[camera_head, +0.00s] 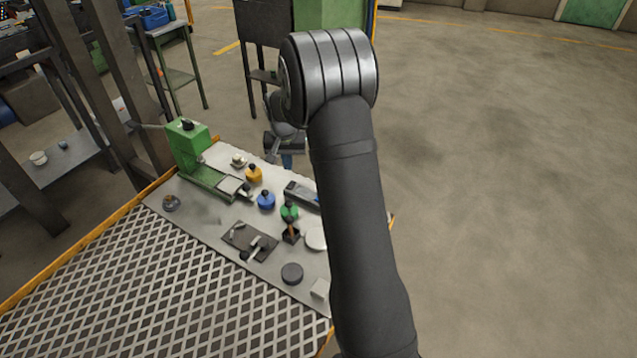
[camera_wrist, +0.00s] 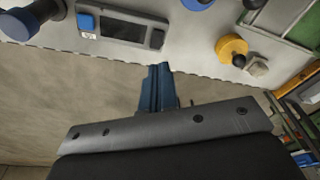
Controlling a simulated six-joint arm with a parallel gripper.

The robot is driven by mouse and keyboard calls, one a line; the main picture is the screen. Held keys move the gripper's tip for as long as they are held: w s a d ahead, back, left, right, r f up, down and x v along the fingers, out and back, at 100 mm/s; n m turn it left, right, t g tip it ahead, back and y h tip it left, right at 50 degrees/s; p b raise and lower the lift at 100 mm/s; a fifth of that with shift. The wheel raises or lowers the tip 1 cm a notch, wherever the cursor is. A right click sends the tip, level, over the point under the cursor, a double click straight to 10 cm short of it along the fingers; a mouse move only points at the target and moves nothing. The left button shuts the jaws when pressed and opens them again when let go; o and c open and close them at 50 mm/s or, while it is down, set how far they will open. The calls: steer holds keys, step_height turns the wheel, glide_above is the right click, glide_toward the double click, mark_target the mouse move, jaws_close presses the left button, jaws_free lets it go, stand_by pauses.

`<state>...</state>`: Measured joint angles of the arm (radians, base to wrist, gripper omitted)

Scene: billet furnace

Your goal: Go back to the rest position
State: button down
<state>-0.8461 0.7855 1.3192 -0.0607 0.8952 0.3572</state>
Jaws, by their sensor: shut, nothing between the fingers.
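My gripper (camera_wrist: 158,68) shows in the wrist view as blue fingers, closed together with nothing between them. In the camera_head view its blue tip (camera_head: 287,162) hangs by the far edge of the grey bench (camera_head: 208,218), partly hidden by my wrist. In the wrist view the fingertips are apart from the things on the bench. A grey device with a display (camera_wrist: 122,30) is above and left of the fingers there, and a yellow knob-like piece (camera_wrist: 231,47) is to the right.
On the bench stand a green machine (camera_head: 189,140), a blue piece (camera_head: 266,200), a green piece (camera_head: 289,211), a black tray with tools (camera_head: 238,237) and a black disc (camera_head: 292,273). My arm hides the bench's right end. Open floor (camera_head: 500,180) lies to the right.

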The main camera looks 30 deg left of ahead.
mark_target(290, 185)
step_height(290, 185, down, 7)
steer(key=shift+r, duration=0.1)
stand_by(0.4)
steer(key=s+d+r+m+y, duration=0.1)
steer(key=d+r+m, duration=0.1)
steer(key=r, duration=0.7)
steer(key=s+d+r+m+y, duration=0.1)
steer(key=s+d+r+m, duration=0.1)
steer(key=r, duration=0.7)
steer(key=shift+d+m, duration=0.5)
steer(key=shift+d, duration=0.75)
steer(key=shift+r, duration=0.1)
